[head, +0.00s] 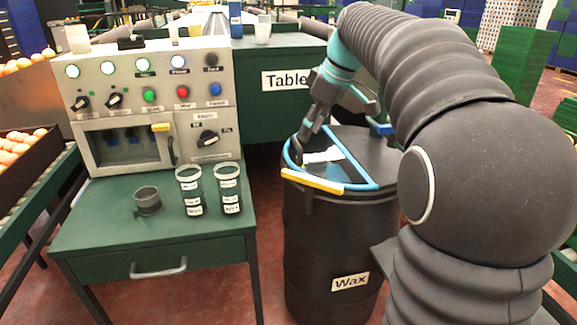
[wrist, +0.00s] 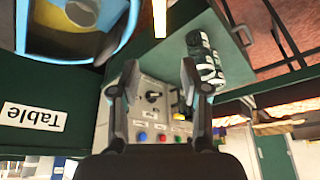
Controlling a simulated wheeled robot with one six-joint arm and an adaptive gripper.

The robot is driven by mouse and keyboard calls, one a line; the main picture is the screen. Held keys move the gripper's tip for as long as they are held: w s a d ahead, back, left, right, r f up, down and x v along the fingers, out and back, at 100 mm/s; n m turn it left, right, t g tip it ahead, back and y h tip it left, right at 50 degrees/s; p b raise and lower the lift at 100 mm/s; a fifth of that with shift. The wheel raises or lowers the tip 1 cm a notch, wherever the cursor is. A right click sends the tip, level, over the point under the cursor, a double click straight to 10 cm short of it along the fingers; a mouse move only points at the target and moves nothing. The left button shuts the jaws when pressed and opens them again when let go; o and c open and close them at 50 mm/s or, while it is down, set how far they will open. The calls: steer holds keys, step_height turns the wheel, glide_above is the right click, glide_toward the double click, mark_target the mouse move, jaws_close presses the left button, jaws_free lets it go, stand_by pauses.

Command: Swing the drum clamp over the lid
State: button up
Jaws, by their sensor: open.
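A black drum (head: 335,235) labelled Wax stands right of the green side table. Its dark lid part (head: 362,146) shows on top. The drum clamp (head: 362,170) is a blue D-shaped frame with a yellow handle (head: 312,181) at the drum's front left rim. I cannot tell its exact tilt. In the wrist view, the blue clamp (wrist: 122,40) curves at upper left around a yellowish-brown area, and the yellow handle (wrist: 160,18) shows at the top. My gripper (head: 303,140) is above the drum's left side near the blue frame; in the wrist view it (wrist: 160,78) is open and empty.
The green side table (head: 120,225) on the left holds a control panel (head: 150,75), a grey cup (head: 147,200) and two labelled jars (head: 190,190). A green cabinet (head: 262,105) labelled Table stands behind the drum. Oranges (head: 12,145) lie in a crate at far left.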

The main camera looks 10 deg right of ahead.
mark_target(289, 171)
steer(key=b+x, duration=0.1)
steer(key=x, duration=1.2)
steer(key=shift+s, duration=0.15)
jaws_close()
